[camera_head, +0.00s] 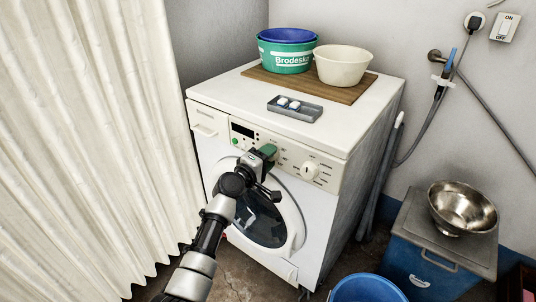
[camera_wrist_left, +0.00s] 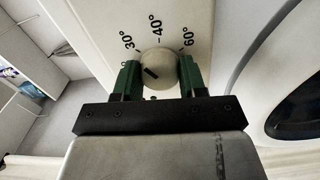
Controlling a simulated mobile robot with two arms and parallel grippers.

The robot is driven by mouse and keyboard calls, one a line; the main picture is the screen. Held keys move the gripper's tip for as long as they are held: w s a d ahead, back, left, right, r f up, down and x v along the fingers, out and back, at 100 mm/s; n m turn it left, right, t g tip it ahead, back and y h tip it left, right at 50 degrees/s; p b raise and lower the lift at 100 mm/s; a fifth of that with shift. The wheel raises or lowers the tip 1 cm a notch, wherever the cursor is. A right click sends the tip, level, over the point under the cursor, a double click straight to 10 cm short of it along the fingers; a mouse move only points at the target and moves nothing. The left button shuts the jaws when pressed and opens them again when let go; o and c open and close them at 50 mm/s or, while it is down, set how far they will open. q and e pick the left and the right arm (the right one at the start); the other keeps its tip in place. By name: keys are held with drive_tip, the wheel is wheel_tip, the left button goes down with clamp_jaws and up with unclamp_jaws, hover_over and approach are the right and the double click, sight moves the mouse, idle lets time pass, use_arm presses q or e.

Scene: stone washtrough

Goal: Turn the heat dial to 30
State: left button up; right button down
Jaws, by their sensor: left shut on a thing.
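The heat dial (camera_wrist_left: 160,71) is a round cream knob in the left wrist view. Printed marks 30°, 40° and 60° arc above it, and another label at its left is partly covered. A short dark slanted mark sits on the left part of its face; I cannot tell exactly which number it points at. My left gripper (camera_wrist_left: 160,80) is shut on the dial, one green finger on each side. In the head view my left gripper (camera_head: 264,155) is at the washing machine's front panel (camera_head: 325,184) and hides the dial. My right gripper is not in view.
A larger white knob (camera_head: 310,171) sits right of my gripper on the panel. The round door (camera_head: 292,222) is below. A grey tray (camera_head: 295,108), a green tub (camera_head: 287,57) and a cream bowl (camera_head: 342,66) stand on top. A curtain (camera_head: 80,130) hangs at left.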

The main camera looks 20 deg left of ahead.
use_arm(q)
drive_tip(key=shift+f+n, duration=0.1)
drive_tip(key=shift+n, duration=0.7)
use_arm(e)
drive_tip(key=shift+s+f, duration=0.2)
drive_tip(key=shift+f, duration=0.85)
use_arm(q)
drive_tip(key=o, duration=0.9)
drive_tip(key=p+v, duration=0.2)
drive_tip(key=v, duration=0.9)
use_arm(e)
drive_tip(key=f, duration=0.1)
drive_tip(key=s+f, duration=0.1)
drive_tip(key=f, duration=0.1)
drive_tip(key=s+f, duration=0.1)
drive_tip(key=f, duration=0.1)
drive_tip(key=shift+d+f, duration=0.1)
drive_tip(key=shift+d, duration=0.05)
